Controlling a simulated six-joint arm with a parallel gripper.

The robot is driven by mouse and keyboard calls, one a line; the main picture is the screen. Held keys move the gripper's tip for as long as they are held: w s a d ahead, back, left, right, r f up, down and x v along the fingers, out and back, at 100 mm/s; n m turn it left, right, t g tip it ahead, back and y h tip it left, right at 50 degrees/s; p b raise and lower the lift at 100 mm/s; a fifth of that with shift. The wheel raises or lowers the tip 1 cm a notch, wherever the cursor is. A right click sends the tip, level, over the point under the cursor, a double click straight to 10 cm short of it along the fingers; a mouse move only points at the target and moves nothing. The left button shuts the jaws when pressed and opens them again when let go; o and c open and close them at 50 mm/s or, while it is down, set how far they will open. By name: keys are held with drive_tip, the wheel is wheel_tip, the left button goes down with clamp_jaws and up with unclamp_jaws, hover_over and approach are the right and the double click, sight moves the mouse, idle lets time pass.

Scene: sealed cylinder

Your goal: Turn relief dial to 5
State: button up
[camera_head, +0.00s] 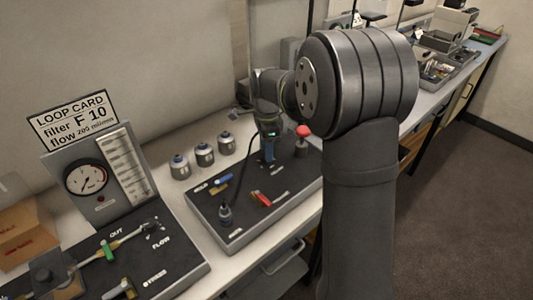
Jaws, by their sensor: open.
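I cannot make out any dial marked relief, nor a number 5. The middle black panel (222,233) carries a small bottle-like part (225,214), a blue handle (222,179), a red handle (261,198) and a red-topped knob (303,131). Its small labels are mostly unreadable. My gripper (268,152) points down over the far part of this panel, left of the red-topped knob. Its fingers are small and dark here, with no held thing visible. My arm hides the right side of the panel.
A loop card (72,119) stands above. Several metal canisters (204,154) stand behind. A cardboard box (25,232) sits far left.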

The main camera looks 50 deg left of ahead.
drive_tip(key=shift+f, duration=1.45)
drive_tip(key=shift+c, duration=0.5)
drive_tip(key=c, duration=0.9)
